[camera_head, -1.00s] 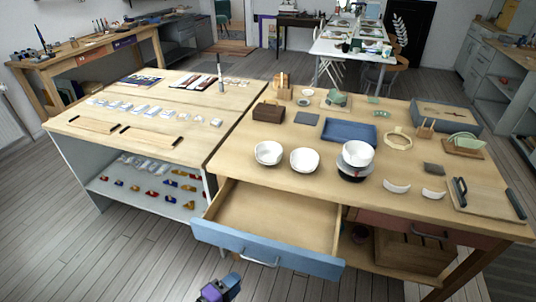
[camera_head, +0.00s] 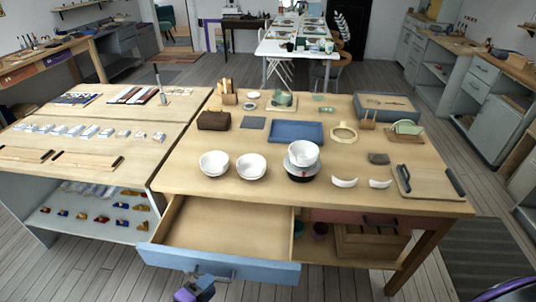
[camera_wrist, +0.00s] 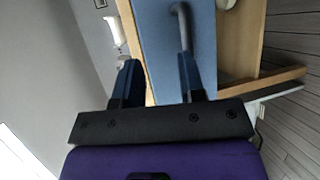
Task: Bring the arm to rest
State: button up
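My gripper (camera_wrist: 159,62) is open, its two dark fingers apart with nothing seen between them but the blue drawer front (camera_wrist: 165,85) behind. The grey drawer handle (camera_wrist: 183,28) lies just beyond the fingertips, nearer the right finger. In the head view my gripper (camera_head: 203,283) is low in the picture, in front of the pulled-out drawer (camera_head: 225,225) and overlapping its handle. Whether it touches the handle or the drawer front I cannot tell. The drawer looks empty.
The worktable (camera_head: 350,197) above the drawer bears white bowls (camera_head: 214,163), a blue tray (camera_head: 297,131) and a board with dark handles (camera_head: 428,182). A second table (camera_head: 95,150) stands at the left. Open floor (camera_head: 340,283) lies in front.

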jog(key=w+d+r+m+g, duration=0.2)
jog(key=w+d+r+g, duration=0.25)
jog(key=r, duration=0.55)
jog(key=w+d+r+m+g+y, duration=0.1)
jog(key=w+d+r+m+g, duration=0.2)
jog(key=w+d+r, duration=0.5)
jog(key=w+d+r+m+g, duration=0.2)
jog(key=w+r+g, duration=0.1)
jog(key=r, duration=1)
jog(key=s+d+r+m+y, duration=0.2)
jog(key=s+d+r+y, duration=0.1)
jog(key=d+r, duration=0.8)
jog(key=s+d+r+m+y, duration=0.1)
jog(key=s+d+r+y, duration=0.2)
jog(key=d+r, duration=0.85)
jog(key=s+d+r+m+t+y, duration=0.1)
jog(key=s+d+r+m+t, duration=0.1)
jog(key=s+d, duration=0.8)
jog(key=s+r+t, duration=0.1)
jog(key=s, duration=0.3)
jog(key=shift+d+y, duration=0.25)
jog(key=shift+y, duration=0.05)
